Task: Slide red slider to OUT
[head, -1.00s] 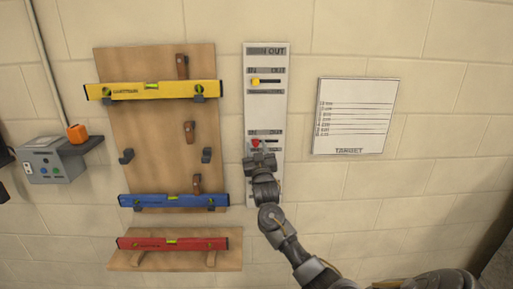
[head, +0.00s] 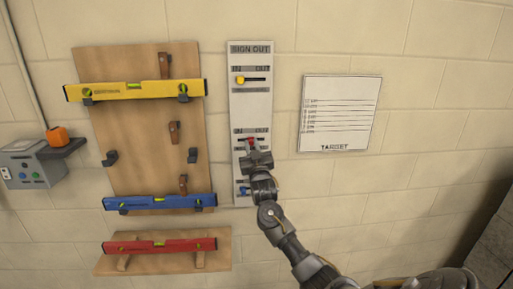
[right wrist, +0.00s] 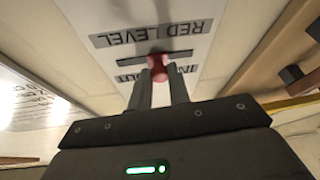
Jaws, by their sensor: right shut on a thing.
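The red slider (head: 251,141) sits in its slot on the white sign-out panel (head: 250,107), about midway between the IN and OUT labels. In the right wrist view the red knob (right wrist: 158,66) is between my two fingertips, with the dark slot behind it and an upside-down RED LEVEL label beside it. My right gripper (head: 253,151) is shut on the red slider, and its fingers also show in the right wrist view (right wrist: 157,84). My left gripper is not in view.
The yellow slider (head: 240,80) is at the IN end above; the blue slider (head: 243,191) is below, partly beside my arm. A board (head: 140,140) with yellow and blue levels is left, a red level (head: 160,246) below it. A target sheet (head: 340,113) hangs right.

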